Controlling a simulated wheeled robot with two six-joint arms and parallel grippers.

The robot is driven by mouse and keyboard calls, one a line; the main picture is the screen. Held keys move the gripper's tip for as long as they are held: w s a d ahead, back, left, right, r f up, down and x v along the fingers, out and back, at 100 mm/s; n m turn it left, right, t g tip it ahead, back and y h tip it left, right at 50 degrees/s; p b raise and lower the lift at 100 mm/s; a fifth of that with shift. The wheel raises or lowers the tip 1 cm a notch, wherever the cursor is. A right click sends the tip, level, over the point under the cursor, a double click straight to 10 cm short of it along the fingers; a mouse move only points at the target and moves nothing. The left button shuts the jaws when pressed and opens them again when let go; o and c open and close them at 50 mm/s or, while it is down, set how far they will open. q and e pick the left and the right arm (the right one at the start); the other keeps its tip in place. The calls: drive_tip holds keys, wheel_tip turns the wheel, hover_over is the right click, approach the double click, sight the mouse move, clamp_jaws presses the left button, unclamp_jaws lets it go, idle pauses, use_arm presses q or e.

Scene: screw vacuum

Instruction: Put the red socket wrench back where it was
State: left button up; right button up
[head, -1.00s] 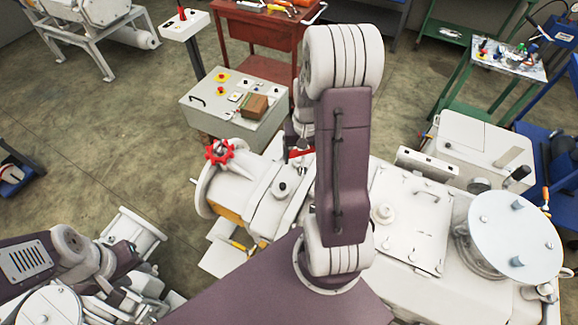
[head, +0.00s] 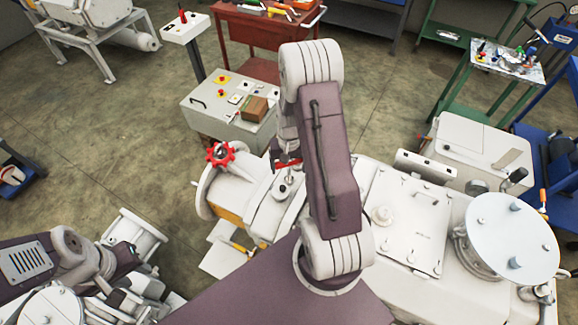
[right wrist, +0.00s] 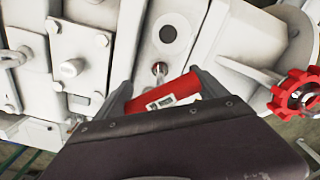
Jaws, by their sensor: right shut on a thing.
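The red socket wrench (right wrist: 168,93) is between the two fingers of my right gripper (right wrist: 162,90), which is shut on it. Its red handle with a white label lies across the jaws. A small metal end (right wrist: 159,69) shows just beyond the handle, over the machine; I cannot tell if it touches. In the head view only a bit of the red handle (head: 288,163) shows beside my right arm, which hides most of the gripper. My left arm is at the lower left; its gripper (head: 130,287) is hard to make out, and its jaws are unclear.
The white machine (head: 265,215) lies beneath the right arm, with a red handwheel (head: 220,155) at its left end. A grey control box (head: 232,108) with a brown block and a red tool cart (head: 262,30) stand behind. Open floor lies to the left.

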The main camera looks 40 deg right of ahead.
drive_tip(key=o, duration=2)
